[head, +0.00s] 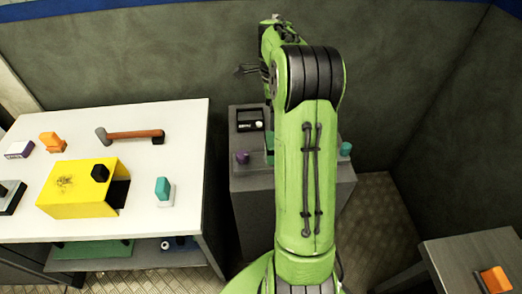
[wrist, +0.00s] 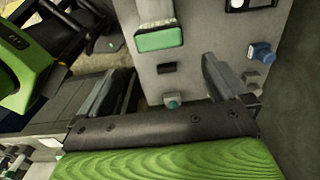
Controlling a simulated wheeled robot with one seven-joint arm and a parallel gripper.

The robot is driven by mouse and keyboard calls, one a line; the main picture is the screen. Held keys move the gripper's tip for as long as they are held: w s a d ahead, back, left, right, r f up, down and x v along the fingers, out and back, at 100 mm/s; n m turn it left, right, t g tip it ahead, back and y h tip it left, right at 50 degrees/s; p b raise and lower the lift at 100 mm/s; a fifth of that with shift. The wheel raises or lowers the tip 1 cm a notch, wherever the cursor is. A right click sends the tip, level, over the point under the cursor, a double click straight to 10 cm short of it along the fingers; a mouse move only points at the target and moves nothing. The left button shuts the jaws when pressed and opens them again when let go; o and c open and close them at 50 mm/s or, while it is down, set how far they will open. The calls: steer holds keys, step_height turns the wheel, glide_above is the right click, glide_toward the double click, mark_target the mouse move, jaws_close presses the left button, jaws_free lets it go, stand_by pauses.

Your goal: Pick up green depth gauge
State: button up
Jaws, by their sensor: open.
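A green block with a pale grey body (wrist: 160,38), possibly the green depth gauge, shows on the grey surface in the upper middle of the wrist view. In the head view only a green sliver (head: 270,141) shows on the grey cabinet, mostly hidden behind my arm. My gripper (wrist: 167,68) is open and empty, its two dark fingers apart. The green block appears beyond the fingertips, between their lines, and not touching them. In the head view my gripper (head: 245,70) is above the back of the cabinet, partly hidden by my arm.
The grey cabinet (head: 252,205) carries a black box (head: 250,119), a purple knob (head: 242,157) and a teal knob (head: 345,148). A white table (head: 140,150) at left holds a yellow box (head: 75,190), a hammer (head: 135,134) and other items. Walls stand behind and right.

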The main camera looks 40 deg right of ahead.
mark_target(271, 139)
step_height(271, 139, down, 15)
steer(key=shift+s+f+b, duration=0.1)
steer(key=shift+f+b, duration=0.05)
steer(key=shift+b, duration=0.85)
steer(key=c, duration=1.3)
step_height(271, 139, up, 10)
steer(key=shift+r+p, duration=0.15)
steer(key=shift+p, duration=0.5)
